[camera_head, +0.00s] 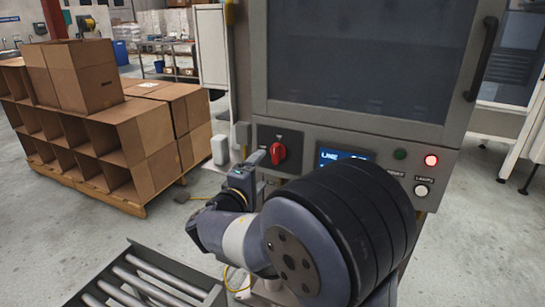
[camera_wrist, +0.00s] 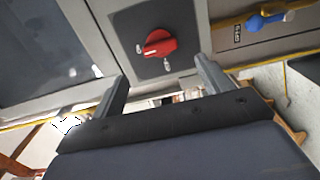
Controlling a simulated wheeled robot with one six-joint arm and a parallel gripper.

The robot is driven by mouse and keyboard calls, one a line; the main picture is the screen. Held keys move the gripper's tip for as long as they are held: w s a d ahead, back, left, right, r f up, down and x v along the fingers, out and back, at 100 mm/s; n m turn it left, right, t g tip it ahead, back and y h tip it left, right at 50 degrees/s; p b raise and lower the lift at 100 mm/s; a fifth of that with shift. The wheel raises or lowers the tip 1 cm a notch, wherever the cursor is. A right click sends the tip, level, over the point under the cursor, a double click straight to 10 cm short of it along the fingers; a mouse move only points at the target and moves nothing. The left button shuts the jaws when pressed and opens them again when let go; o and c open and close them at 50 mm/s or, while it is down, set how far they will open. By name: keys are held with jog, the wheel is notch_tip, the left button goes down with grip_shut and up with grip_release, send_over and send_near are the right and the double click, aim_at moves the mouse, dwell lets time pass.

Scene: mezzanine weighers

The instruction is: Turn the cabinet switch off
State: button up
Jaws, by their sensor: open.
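The cabinet (camera_head: 350,128) is a large grey unit with a dark window and a control panel below it. Its switch is a red rotary knob (camera_head: 278,153) on a dark plate (camera_head: 292,138) at the panel's left. The knob also shows in the wrist view (camera_wrist: 159,43), above the space between the jaws, with small marks on the plate around it. My gripper (camera_head: 262,157) is just left of the knob in the head view, apart from it. In the wrist view its two fingers (camera_wrist: 162,80) are spread and empty. My arm hides part of the lower panel.
A lit display (camera_head: 343,156), a green button (camera_head: 400,154), a red lit button (camera_head: 431,160) and a white button (camera_head: 421,190) sit right of the knob. A roller conveyor (camera_head: 150,280) lies at lower left. Cardboard boxes (camera_head: 150,130) stand on a pallet at left.

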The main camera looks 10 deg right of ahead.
aim_at(274, 156)
jog(key=p+x, duration=0.1)
jog(key=x, duration=0.8)
jog(key=shift+c, duration=0.4)
jog(key=shift+s, duration=0.1)
jog(key=c, duration=0.9)
